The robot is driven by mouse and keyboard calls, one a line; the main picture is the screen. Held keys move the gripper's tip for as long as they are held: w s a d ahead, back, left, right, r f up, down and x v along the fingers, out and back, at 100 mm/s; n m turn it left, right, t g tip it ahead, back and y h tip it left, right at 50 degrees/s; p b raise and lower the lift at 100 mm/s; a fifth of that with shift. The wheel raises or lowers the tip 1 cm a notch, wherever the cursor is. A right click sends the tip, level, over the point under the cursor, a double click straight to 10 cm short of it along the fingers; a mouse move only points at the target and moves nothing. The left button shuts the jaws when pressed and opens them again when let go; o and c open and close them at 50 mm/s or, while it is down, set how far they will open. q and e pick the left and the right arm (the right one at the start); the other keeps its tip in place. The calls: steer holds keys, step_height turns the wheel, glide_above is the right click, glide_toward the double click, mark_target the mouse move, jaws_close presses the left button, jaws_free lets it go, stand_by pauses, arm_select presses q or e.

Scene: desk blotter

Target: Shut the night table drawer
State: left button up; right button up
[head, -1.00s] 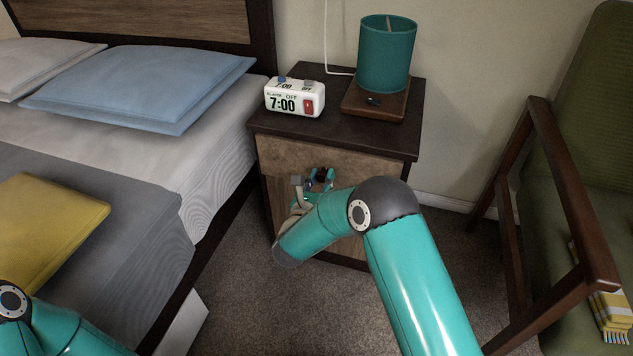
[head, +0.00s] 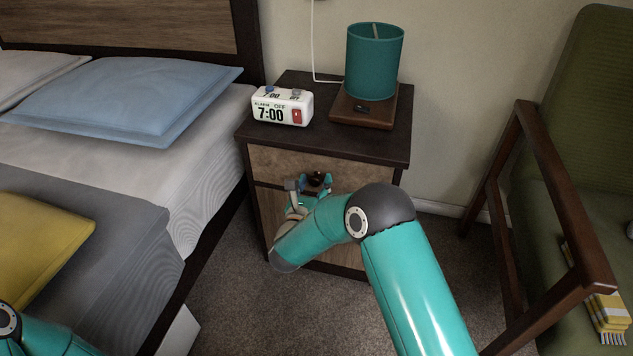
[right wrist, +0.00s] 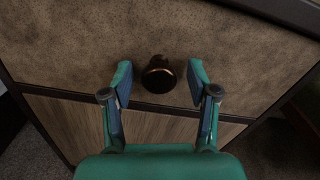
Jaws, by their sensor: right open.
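The night table (head: 390,135) stands beside the bed with a dark top and frame. Its upper drawer (head: 270,160) has a light wood front that looks flush or nearly flush with the frame. The dark round drawer knob (right wrist: 158,75) shows in the right wrist view. My right gripper (head: 311,184) is open at the drawer front, one finger on each side of the knob, with gaps between. In the head view my forearm and gripper hide part of the front. My left gripper is out of view; only part of that arm shows at lower left.
A white alarm clock (head: 282,106) and a teal lamp (head: 374,62) on a wooden base stand on the table top. The bed (head: 205,150) is close on the left, and a green armchair (head: 545,150) is on the right. Carpet (head: 450,265) lies clear between.

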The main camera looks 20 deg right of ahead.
steer(key=v, duration=1.1)
steer(key=shift+s+a, duration=0.15)
steer(key=shift+a, duration=0.05)
